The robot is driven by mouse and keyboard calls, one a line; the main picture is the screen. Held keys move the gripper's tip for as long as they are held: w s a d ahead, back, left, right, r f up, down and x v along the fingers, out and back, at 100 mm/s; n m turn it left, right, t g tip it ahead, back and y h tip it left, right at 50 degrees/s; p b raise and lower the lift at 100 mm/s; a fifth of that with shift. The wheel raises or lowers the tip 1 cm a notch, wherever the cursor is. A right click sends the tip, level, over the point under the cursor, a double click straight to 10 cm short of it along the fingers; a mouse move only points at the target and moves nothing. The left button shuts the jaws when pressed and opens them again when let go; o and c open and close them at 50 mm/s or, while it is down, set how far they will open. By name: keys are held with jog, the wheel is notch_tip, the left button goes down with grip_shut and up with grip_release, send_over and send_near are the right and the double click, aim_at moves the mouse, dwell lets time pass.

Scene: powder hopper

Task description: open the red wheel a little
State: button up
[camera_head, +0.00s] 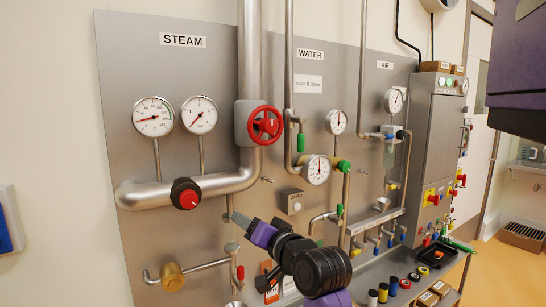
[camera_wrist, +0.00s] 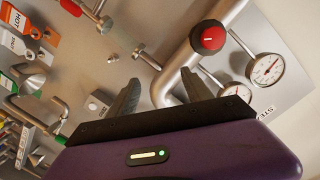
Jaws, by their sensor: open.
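The red wheel (camera_head: 265,125) is a spoked handwheel on a grey block on the vertical steam pipe, in the head view. It does not show clearly in the wrist view. My gripper (camera_head: 240,220) is below and slightly left of the wheel, apart from it, in front of the panel. In the wrist view my gripper (camera_wrist: 160,90) has its two dark fingers spread, with nothing between them. A black knob with a red face (camera_head: 185,194) sits on the lower steam pipe, left of my gripper; it also shows in the wrist view (camera_wrist: 208,37).
Two steam gauges (camera_head: 153,117) are at the left. The water gauge (camera_head: 316,169) and green-handled valves stand right of the wheel. Pipes stick out from the panel around my gripper. A shelf (camera_head: 365,291) with small jars is below right.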

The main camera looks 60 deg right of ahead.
jog(key=s+d+r+m+h, duration=0.15)
jog(key=d+r, duration=0.45)
jog(key=r, duration=0.7)
jog(key=m, duration=0.2)
send_near(272, 127)
jog(key=x, duration=0.2)
jog(key=shift+t, duration=0.3)
jog(key=p+x, duration=0.1)
jog(key=x, duration=0.6)
jog(key=shift+w+d+f, duration=0.1)
jog(key=shift+w+f, duration=0.05)
jog(key=shift+y, duration=0.25)
grip_shut()
